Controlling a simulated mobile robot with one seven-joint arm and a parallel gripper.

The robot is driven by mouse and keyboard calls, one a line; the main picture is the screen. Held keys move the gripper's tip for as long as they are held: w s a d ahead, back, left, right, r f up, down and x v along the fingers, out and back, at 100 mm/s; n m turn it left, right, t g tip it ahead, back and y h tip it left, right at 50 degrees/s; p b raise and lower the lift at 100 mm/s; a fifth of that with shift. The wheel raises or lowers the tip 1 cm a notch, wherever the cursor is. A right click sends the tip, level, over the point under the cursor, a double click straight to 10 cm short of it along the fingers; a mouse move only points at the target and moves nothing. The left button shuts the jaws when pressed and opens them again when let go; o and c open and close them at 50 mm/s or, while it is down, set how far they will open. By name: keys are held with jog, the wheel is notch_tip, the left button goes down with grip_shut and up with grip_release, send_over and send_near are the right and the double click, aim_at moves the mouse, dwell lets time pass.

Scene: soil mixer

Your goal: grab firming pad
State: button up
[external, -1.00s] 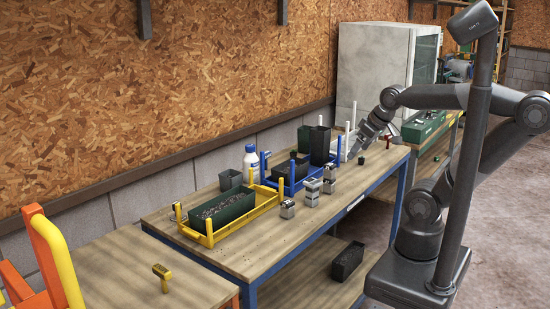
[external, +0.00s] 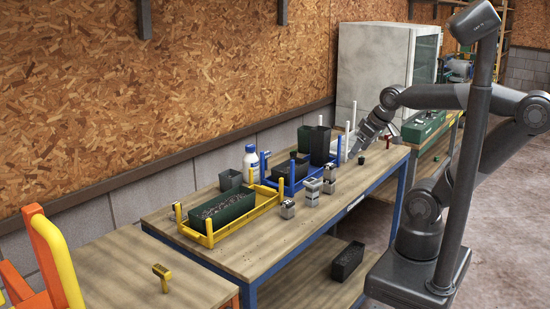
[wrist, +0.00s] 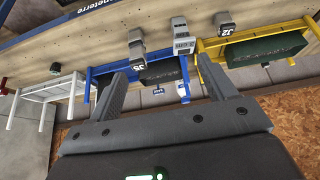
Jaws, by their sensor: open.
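I cannot tell for sure which thing is the firming pad. Several small grey blocks with handles stand on the workbench; one (external: 287,208) is at its front middle, and another (external: 312,192) is just behind it. In the wrist view a grey block (wrist: 225,23) is at the top, with others left of it. A small black piece (external: 361,160) stands on the bench close to my gripper (external: 356,151), and shows at the left in the wrist view (wrist: 55,68). My gripper (wrist: 163,72) is open and empty, above the far right part of the bench.
A yellow rack (external: 262,210) holds a dark green tray (external: 222,208). A blue rack (external: 270,180) with black containers (external: 320,146) and a white rack (wrist: 22,93) stand behind the blocks. The bench's front strip is clear.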

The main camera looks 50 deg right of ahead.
jog(key=c, duration=0.6)
jog(key=shift+o, duration=0.2)
jog(key=shift+w, duration=0.1)
